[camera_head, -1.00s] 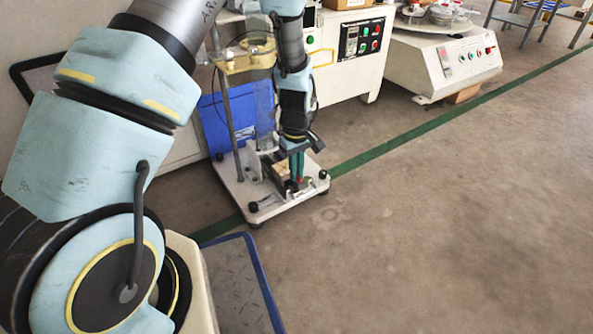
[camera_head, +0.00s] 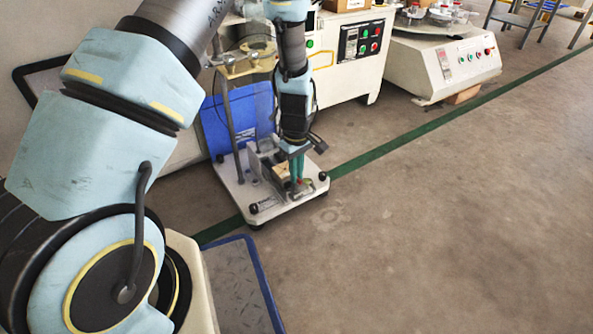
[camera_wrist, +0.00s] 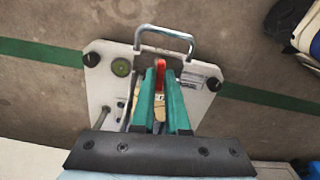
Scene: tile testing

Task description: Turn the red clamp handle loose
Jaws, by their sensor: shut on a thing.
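The red clamp handle (camera_wrist: 160,72) shows in the wrist view between the green fingertips of my gripper (camera_wrist: 163,85). My gripper is shut on it. The handle belongs to the white-based test rig (camera_head: 288,205), near the base's front side. In the head view my gripper (camera_head: 297,170) points down over the front of this base, and only a small bit of red (camera_head: 299,181) shows beside the fingertips. A tan tile (camera_wrist: 160,110) lies between and below the fingers, partly hidden by them.
A metal loop handle (camera_wrist: 165,33) stands at the base's edge. A round green level (camera_wrist: 121,67) and black corner feet are on the base. A blue panel (camera_head: 228,120) and metal posts stand behind. Machines (camera_head: 440,65) stand at the back right. The floor (camera_head: 440,220) to the right is clear.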

